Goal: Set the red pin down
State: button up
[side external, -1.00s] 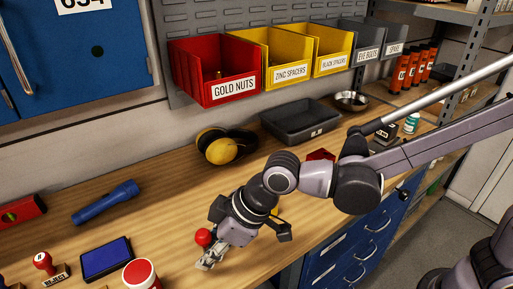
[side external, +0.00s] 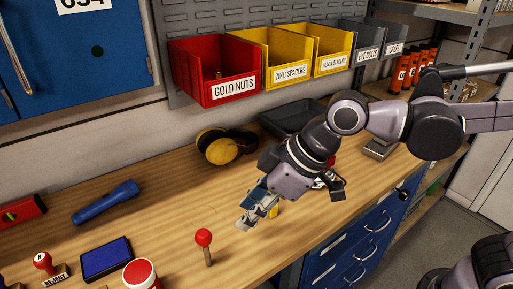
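The red pin (side external: 204,246) has a round red head on a thin shaft. It stands roughly upright on the wooden bench top (side external: 160,225), near the front edge. My gripper (side external: 243,223) is up and to the right of the pin in the picture, apart from it, with bare bench showing between them. Its fingers point down and left. They overlap in this view, so the gap between them cannot be made out. Nothing shows held at the tips.
A yellow object (side external: 274,212) is partly hidden beside my gripper. A blue ink pad (side external: 106,258), a reject stamp (side external: 46,267) and a red-lidded jar (side external: 140,274) lie left of the pin. Yellow earmuffs (side external: 222,147) and a dark tray (side external: 290,118) are behind.

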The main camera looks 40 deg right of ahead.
jog(key=d+f+m+t+h, duration=0.1)
jog(key=d+m, duration=0.2)
jog(key=d, duration=0.5)
jog(key=s+d+f+m+t+h, duration=0.1)
jog(key=d+f+m+h, duration=0.1)
jog(key=d, duration=0.7)
jog(key=s+d+f+m+h, duration=0.1)
jog(key=d+m, duration=0.3)
jog(key=d, duration=0.5)
jog(key=shift+s+d+f+m+t+h, duration=0.2)
jog(key=shift+s+f+m+t+h, duration=0.1)
jog(key=shift+f+t+h, duration=0.25)
jog(key=shift+f, duration=0.1)
